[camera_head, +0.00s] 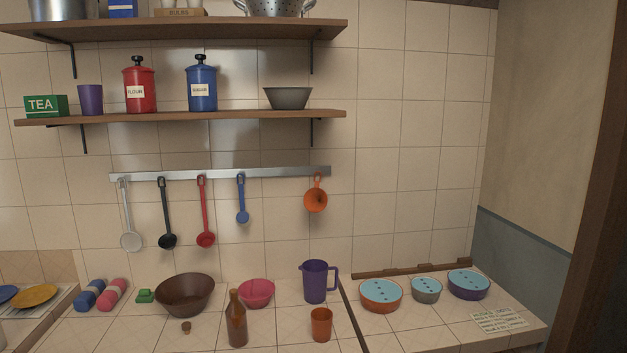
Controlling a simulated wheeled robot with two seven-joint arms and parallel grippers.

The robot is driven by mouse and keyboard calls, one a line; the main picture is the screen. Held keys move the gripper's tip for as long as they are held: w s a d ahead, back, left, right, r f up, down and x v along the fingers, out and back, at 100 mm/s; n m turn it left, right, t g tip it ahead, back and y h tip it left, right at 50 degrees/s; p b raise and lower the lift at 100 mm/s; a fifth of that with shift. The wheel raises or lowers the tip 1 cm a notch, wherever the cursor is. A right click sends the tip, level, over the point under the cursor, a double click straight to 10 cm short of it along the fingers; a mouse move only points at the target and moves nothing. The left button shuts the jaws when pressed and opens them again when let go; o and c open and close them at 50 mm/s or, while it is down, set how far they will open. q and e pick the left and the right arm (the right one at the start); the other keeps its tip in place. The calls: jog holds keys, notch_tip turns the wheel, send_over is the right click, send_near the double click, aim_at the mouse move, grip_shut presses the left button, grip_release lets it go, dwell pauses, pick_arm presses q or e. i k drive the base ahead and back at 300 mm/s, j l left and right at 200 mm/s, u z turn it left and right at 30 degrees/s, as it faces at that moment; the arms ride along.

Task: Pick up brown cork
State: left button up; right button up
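A small brown cork (186,327) stands on the tiled counter in the head view, at the lower middle left. It is in front of a dark brown bowl (184,294) and to the left of a brown bottle (236,320). It is apart from both, and nothing covers it. Neither of my grippers shows in the head view.
Behind the bottle is a pink bowl (257,292). A purple pitcher (315,282) and an orange cup (321,325) stand to the right. A green item (145,296) and two rolled cloths (101,295) lie left. Utensils hang from a rail (220,173) above.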

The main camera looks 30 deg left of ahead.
aim_at(186, 327)
jog(key=u, duration=1.8)
